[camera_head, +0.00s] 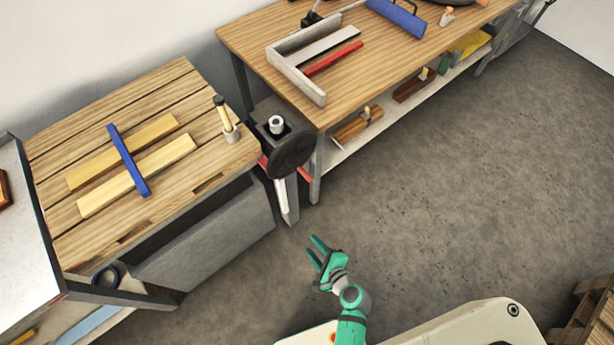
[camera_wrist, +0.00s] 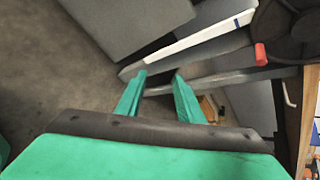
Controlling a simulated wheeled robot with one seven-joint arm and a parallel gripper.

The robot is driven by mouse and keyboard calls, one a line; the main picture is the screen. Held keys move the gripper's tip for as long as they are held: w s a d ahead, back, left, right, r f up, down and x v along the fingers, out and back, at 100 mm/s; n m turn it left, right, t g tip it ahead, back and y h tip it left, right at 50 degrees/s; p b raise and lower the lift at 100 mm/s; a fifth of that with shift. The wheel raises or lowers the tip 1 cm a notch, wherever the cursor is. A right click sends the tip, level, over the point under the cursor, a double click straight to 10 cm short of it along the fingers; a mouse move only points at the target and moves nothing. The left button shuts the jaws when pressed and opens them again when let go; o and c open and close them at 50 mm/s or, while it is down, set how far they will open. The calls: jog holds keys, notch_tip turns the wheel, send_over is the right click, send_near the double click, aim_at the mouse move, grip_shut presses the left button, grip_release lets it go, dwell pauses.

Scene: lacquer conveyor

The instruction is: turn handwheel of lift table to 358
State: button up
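The handwheel (camera_head: 291,151) is a dark round disc on the front of the lift table (camera_head: 271,117), a narrow dark stand between two wooden benches. In the wrist view the dark wheel (camera_wrist: 288,32) is at the upper right, partly cut off by the frame edge. A red grip (camera_wrist: 261,54) shows at its left rim. My green gripper (camera_head: 314,250) is in front of and below the wheel, apart from it. In the wrist view its two fingers (camera_wrist: 160,88) are spread with nothing between them. Any scale or number on the wheel is too small to read.
A wooden workbench (camera_head: 60,145) with boards and a blue bar stands left. Another bench (camera_head: 262,36) with a metal frame and red bar stands at the upper right. A wooden pallet (camera_head: 592,318) is at the lower right. The grey floor (camera_head: 440,160) between is clear.

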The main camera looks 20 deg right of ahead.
jog(key=w+d+r+m+t+y, duration=0.2)
jog(key=w+d+r+m, duration=0.15)
jog(key=w, duration=0.25)
jog(key=m+t+y, duration=0.2)
jog(key=m+t, duration=0.2)
jog(key=m, duration=0.1)
send_near(309, 177)
jog(key=x, duration=0.6)
jog(key=f+x, duration=0.1)
jog(key=x, duration=0.3)
jog(key=shift+w+a, duration=0.25)
jog(key=shift+w, duration=0.1)
jog(key=shift+s+d, duration=0.1)
grip_shut()
